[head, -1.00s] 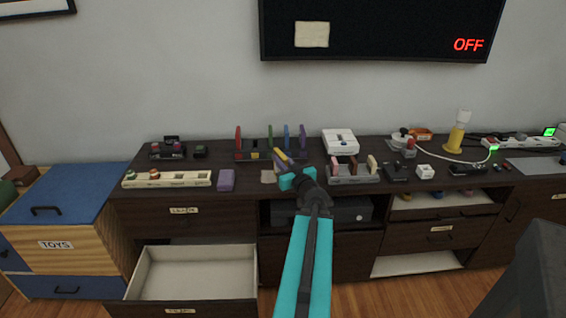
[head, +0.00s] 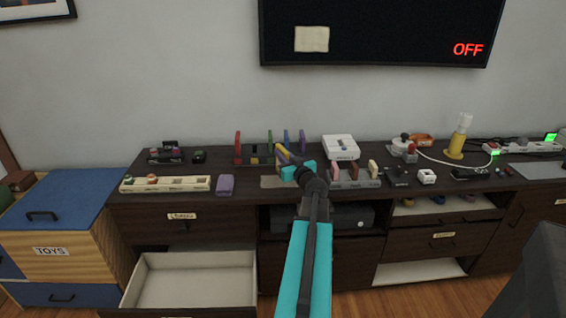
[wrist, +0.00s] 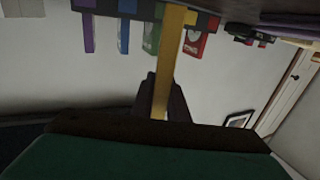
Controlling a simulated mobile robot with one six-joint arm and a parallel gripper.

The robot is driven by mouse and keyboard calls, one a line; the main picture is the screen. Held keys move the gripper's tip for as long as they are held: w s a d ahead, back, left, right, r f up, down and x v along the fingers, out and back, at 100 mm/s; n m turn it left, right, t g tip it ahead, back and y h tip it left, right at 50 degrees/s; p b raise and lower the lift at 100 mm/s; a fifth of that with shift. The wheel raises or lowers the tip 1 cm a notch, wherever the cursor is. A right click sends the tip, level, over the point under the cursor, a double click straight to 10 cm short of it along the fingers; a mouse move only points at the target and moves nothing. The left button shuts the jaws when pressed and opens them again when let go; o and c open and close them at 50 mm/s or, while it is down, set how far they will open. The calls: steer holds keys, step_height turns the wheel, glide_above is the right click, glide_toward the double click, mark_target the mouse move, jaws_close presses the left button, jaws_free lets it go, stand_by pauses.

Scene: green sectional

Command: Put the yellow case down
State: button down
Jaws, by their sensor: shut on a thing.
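My gripper (head: 288,163) is above the dark dresser top and is shut on the yellow case (head: 281,154). In the wrist view the yellow case (wrist: 168,60) is a narrow upright strip between the dark fingers (wrist: 163,100). A rack (head: 254,160) stands at the back of the dresser top, holding a red case (head: 238,144), a green case (head: 269,140), a blue case (head: 287,138) and a purple case (head: 302,140). The yellow case overlaps the rack in both views; I cannot tell whether it touches it.
A white console (head: 341,147) stands right of the rack. A grey holder (head: 350,184) with upright pieces is right of my gripper. A long cream tray (head: 165,184) and a purple block (head: 225,185) lie front left. A drawer (head: 190,280) below stands open.

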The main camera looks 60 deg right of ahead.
steer(key=shift+d, duration=0.15)
steer(key=shift+w+d, duration=0.25)
steer(key=shift+d, duration=0.15)
steer(key=shift+f+b, duration=0.45)
steer(key=shift+f, duration=1.4)
steer(key=c, duration=1.7)
jaws_free()
steer(key=shift+f, duration=0.1)
steer(key=shift+c, duration=0.2)
